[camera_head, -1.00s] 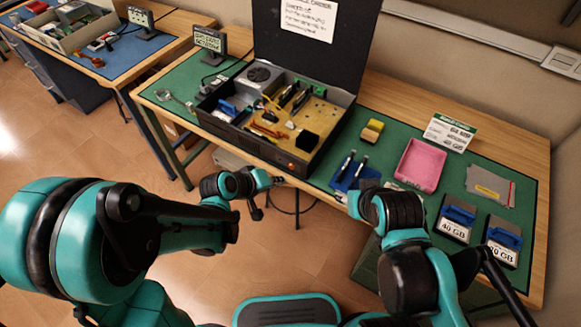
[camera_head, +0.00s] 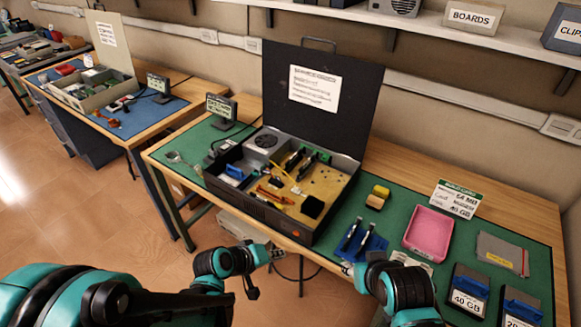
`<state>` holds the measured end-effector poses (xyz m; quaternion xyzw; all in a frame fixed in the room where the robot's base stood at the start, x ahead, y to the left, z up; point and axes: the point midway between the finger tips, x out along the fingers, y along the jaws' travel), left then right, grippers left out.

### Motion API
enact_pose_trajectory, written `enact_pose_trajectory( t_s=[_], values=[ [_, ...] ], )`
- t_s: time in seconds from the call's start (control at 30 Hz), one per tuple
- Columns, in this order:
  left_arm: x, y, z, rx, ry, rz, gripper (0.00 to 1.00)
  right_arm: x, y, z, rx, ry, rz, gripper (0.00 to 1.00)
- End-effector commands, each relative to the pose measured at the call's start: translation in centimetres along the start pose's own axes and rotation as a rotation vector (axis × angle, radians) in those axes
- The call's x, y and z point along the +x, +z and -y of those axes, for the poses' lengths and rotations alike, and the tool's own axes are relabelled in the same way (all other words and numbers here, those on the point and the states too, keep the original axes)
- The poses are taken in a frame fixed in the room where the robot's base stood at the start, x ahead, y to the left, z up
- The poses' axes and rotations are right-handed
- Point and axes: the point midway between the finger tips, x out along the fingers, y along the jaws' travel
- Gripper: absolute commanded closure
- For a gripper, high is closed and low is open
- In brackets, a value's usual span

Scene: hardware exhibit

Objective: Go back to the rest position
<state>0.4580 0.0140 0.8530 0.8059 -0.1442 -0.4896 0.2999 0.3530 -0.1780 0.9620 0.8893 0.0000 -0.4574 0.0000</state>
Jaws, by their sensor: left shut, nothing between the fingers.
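My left gripper (camera_head: 278,254) is in front of the workbench's front edge, below the front of the black open case (camera_head: 268,212). It is shut and empty, and it touches nothing that I can see. My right gripper (camera_head: 347,268) is small and partly hidden by its own arm. It is near the bench's front edge, by the blue tool pad (camera_head: 376,245). I cannot see its fingers clearly. Both arms are bent in front of my body, low in the picture.
The workbench with a green mat (camera_head: 400,203) carries the case, a pink tray (camera_head: 429,233), a yellow sponge-like block (camera_head: 381,191), a sign (camera_head: 456,198) and labelled drives (camera_head: 467,290). A second bench with a blue mat (camera_head: 150,112) stands left. Floor (camera_head: 110,215) shows free at left.

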Motion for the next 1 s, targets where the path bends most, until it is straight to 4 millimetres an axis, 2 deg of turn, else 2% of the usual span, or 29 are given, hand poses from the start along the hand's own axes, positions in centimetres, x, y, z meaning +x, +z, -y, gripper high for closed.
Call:
enact_pose_trajectory(
  t_s=[0.17,0.27,0.37,0.53,0.8,1.0],
  values=[
    [-0.4,-0.2,0.1,0.007,-0.009,-0.004,1.00,0.0,0.0,0.0,0.000,0.000,0.000,0.60],
    [-1.8,-0.6,0.3,0.033,-0.043,-0.018,1.00,0.0,0.0,0.0,0.000,0.000,0.000,0.60],
    [-4.3,-1.3,0.9,0.082,-0.107,-0.041,1.00,0.0,0.0,0.0,0.000,0.000,0.000,0.60],
    [-9.8,-1.9,2.4,0.186,-0.243,-0.083,1.00,0.0,0.0,0.0,0.000,0.000,0.000,0.60],
    [-17.9,-1.0,5.3,0.339,-0.448,-0.125,1.00,0.0,0.0,0.0,0.000,0.000,0.000,0.60],
    [-20.9,-0.3,6.5,0.400,-0.529,-0.135,1.00,0.0,0.0,0.0,0.000,0.000,0.000,0.60]
  ],
)
